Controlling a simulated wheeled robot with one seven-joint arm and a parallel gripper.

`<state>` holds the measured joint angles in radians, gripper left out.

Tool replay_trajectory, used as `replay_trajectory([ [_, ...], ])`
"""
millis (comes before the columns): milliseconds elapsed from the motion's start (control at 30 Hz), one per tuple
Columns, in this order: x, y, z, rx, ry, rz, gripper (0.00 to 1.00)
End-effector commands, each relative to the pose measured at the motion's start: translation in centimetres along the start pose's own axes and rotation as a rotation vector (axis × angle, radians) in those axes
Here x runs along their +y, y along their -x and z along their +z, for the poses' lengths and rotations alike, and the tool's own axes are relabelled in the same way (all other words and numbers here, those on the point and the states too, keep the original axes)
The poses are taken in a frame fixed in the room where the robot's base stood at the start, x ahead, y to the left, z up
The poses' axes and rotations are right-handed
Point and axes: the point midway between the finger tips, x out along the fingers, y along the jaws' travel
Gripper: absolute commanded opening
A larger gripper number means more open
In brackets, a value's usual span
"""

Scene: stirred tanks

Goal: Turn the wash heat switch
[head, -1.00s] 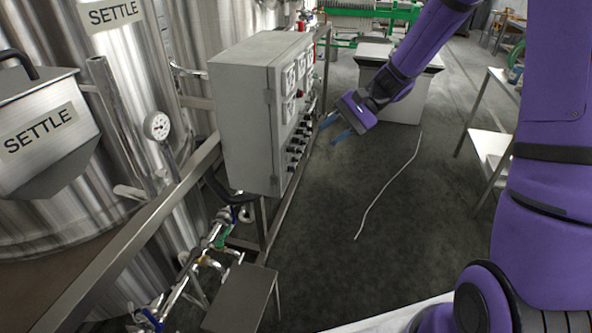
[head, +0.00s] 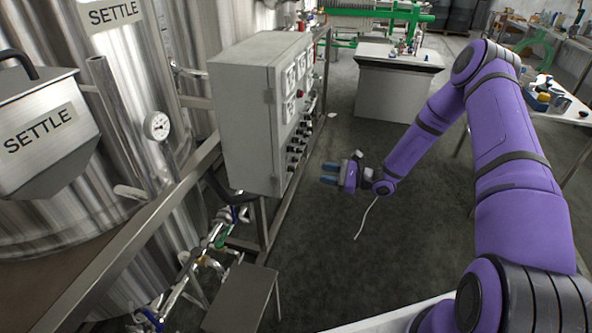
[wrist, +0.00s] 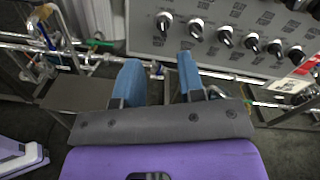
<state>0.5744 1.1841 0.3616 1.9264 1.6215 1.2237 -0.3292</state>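Steel tanks (head: 150,60) and a metal rail (head: 130,235) lie to the left. A small metal stand (head: 240,295) is below the box. Pipes and valves (head: 220,232) run beneath. A grey-white cabinet (head: 395,90) stands behind. The floor right of the box is open.

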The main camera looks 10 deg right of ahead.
Motion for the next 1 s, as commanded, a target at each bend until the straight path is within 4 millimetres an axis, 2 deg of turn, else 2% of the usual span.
replay_trajectory([
  [100, 0.1, -0.1, -0.8, -0.002, -0.017, -0.025, 0.36],
  [267, 0.1, -1.2, -0.9, -0.003, -0.019, -0.027, 0.36],
  [700, -0.1, -8.5, -0.8, -0.003, -0.018, -0.025, 0.36],
  [1000, -0.2, -10.7, -0.8, -0.002, -0.018, -0.026, 0.36],
])
